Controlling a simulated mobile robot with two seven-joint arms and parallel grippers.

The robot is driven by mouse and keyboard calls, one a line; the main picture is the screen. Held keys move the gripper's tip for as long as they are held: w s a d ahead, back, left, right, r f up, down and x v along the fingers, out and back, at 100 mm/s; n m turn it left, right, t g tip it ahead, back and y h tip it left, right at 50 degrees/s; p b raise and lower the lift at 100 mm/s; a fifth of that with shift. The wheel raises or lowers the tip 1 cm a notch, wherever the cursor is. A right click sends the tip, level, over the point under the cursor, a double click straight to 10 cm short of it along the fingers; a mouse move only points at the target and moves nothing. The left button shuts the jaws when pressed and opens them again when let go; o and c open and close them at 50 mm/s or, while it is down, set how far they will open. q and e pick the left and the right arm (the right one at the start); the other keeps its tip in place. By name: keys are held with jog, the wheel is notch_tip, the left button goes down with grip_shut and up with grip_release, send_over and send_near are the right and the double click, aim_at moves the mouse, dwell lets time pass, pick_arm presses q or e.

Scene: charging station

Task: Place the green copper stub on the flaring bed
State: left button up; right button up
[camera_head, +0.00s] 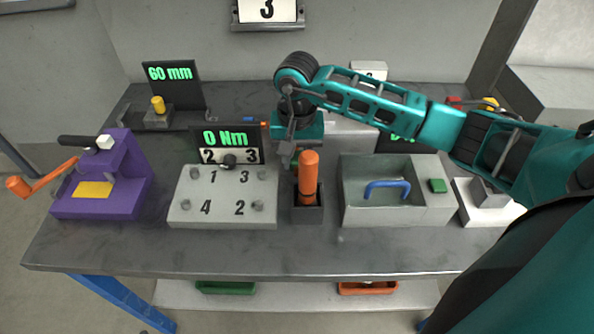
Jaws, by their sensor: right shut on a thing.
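My right gripper (287,155) reaches in from the right and points down behind an orange-handled tool. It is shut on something. A small green piece, which looks like the green copper stub (295,160), shows at its fingertips, mostly hidden by the orange handle and the fingers. A purple device (115,185) with an orange crank, a black handle and a yellow plate stands at the left of the table. It looks like the flaring bed, well apart from the gripper. My left gripper is not in view.
The orange-handled tool (308,172) stands upright in a dark holder close to my gripper. A grey numbered block (222,218) stands left of it, a grey basin (350,213) with a blue handle right. A gauge (172,75) reads 60 mm. The table's front strip (280,255) is clear.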

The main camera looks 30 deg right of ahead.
jog(key=shift+f, duration=2.4)
jog(key=shift+f, duration=0.1)
jog(key=o, duration=1.1)
jog(key=shift+c, duration=0.2)
